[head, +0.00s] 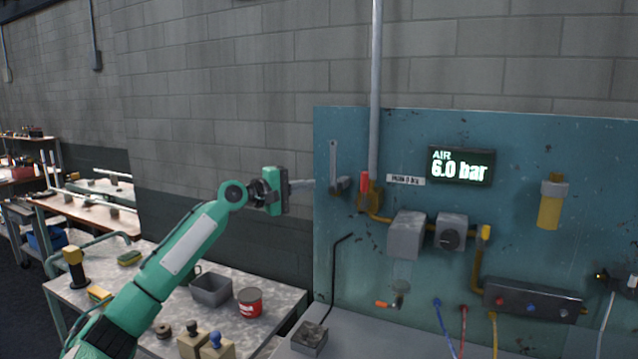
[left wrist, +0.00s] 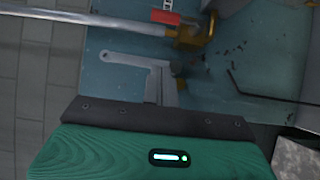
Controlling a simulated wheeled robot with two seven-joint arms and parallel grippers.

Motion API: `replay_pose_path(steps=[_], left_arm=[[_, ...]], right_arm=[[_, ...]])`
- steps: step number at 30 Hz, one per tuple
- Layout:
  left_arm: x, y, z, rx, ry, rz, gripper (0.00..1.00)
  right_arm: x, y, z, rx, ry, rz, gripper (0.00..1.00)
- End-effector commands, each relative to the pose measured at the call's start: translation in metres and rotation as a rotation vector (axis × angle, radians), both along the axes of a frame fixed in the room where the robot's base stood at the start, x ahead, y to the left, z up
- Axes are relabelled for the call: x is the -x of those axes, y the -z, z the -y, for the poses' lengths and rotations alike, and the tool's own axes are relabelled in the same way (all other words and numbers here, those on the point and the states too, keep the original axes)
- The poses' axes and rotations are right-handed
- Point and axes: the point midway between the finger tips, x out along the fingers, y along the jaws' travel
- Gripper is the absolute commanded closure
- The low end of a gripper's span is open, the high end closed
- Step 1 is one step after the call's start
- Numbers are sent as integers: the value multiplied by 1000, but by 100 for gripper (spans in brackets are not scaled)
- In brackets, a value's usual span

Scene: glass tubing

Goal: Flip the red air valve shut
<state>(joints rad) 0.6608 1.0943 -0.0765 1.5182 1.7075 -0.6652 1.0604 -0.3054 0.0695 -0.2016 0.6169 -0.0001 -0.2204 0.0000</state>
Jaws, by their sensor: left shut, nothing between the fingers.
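The red valve handle (head: 364,183) stands upright, in line with the grey vertical pipe, on a brass valve body (head: 374,200) at the left of the teal board. In the left wrist view the red handle (left wrist: 165,17) lies along the pipe at the top, beside the brass body (left wrist: 190,36). My left gripper (head: 304,184) is shut and empty, left of the handle and apart from it. Its fingers (left wrist: 161,84) show in the left wrist view, pointing at the board. My right gripper is not in view.
A grey hanging strip (head: 333,160) and a small bracket (head: 342,185) are on the board between gripper and valve. The air display (head: 460,168) reads 6.0 bar. A grey box (head: 406,236) sits below right of the valve. A bench (head: 190,280) with small items stands below my arm.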

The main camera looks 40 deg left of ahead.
Motion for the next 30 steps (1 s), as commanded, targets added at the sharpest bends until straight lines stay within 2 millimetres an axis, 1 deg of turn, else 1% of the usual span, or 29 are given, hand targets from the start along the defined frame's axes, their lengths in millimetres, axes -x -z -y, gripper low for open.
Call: replay_pose_path(steps=[1, 4, 13, 16, 21, 25, 30], left_arm=[[-8, -6, 4, 3, 2, 1, 100], [-25, -7, 10, 5, 2, 1, 100], [-85, -7, 34, 3, 2, 0, 100], [-88, -5, 47, -2, 2, -2, 100], [-95, -3, 61, -1, 1, -2, 100], [-97, -1, 66, 0, 0, 0, 100], [-97, 0, 67, 0, 0, 0, 100]], right_arm=[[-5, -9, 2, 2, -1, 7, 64], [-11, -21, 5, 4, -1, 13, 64], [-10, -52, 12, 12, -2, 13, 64], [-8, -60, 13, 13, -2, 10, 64], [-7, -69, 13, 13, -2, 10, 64], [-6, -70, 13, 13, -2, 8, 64], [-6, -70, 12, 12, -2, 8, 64]])
